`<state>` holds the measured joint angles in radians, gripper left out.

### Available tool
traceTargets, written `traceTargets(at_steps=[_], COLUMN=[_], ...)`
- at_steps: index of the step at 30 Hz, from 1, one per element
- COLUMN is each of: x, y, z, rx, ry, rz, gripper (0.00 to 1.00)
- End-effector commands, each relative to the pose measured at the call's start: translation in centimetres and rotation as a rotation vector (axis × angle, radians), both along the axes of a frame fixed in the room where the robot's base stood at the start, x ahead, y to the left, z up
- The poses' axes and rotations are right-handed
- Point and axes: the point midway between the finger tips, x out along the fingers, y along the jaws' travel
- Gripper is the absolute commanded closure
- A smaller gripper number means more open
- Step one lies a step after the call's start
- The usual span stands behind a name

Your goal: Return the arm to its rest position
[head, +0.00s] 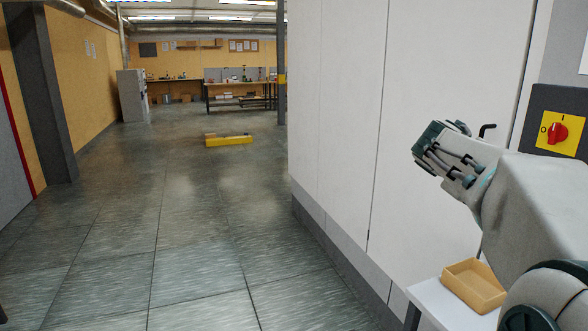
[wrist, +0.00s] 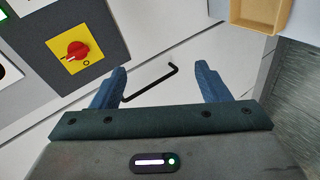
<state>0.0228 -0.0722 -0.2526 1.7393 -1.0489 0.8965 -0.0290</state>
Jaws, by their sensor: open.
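My arm reaches in from the right side of the head view, bent, with my gripper (head: 440,140) raised in front of a pale cabinet panel. In the wrist view my gripper (wrist: 161,67) has its two blue fingers wide apart, with nothing held between them. A black bent handle (wrist: 172,70) on the panel shows between and beyond the fingers. How far the fingers are from it I cannot tell. The handle also shows in the head view (head: 487,129), just right of the gripper.
A red rotary switch on a yellow plate (head: 558,135) sits on a dark panel at the right. A tan tray (head: 474,286) rests on a white surface (head: 434,298) below the arm. The floor at left is open, with a yellow low block (head: 228,141) farther off.

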Motion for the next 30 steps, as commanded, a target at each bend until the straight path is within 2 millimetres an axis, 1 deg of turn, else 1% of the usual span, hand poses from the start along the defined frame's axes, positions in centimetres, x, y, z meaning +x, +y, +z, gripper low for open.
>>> traceTargets(at_steps=[1, 2, 3, 5, 6, 8, 9, 11, 12, 15, 18, 21, 28, 29, 30], x=[-1.2, -1.9, -2.9, -4.5, -5.7, -7.7, -9.2, -11.3, -12.7, -15.7, -17.8, -18.8, -19.1, -19.1, -19.1], y=[2.3, 3.8, 5.7, 8.7, 10.8, 13.8, 15.8, 18.6, 20.3, 23.6, 25.7, 26.8, 27.1, 27.1, 27.1], z=[0.1, -0.7, -1.7, -3.2, -4.1, -5.3, -6.0, -7.0, -7.6, -8.8, -9.7, -10.2, -10.6, -10.6, -10.6], rx=[0.105, 0.166, 0.25, 0.369, 0.448, 0.56, 0.634, 0.734, 0.792, 0.912, 0.991, 1.029, 1.042, 1.042, 1.042], ry=[0.001, 0.002, 0.005, 0.015, 0.023, 0.037, 0.048, 0.067, 0.079, 0.106, 0.124, 0.133, 0.136, 0.136, 0.136], rz=[0.017, 0.025, 0.032, 0.039, 0.041, 0.038, 0.032, 0.021, 0.012, -0.017, -0.041, -0.057, -0.063, -0.063, -0.062], gripper=[0.31, 0.31, 0.31, 0.31, 0.31, 0.31, 0.31, 0.31, 0.31, 0.31, 0.31, 0.31, 0.31, 0.39, 0.5])
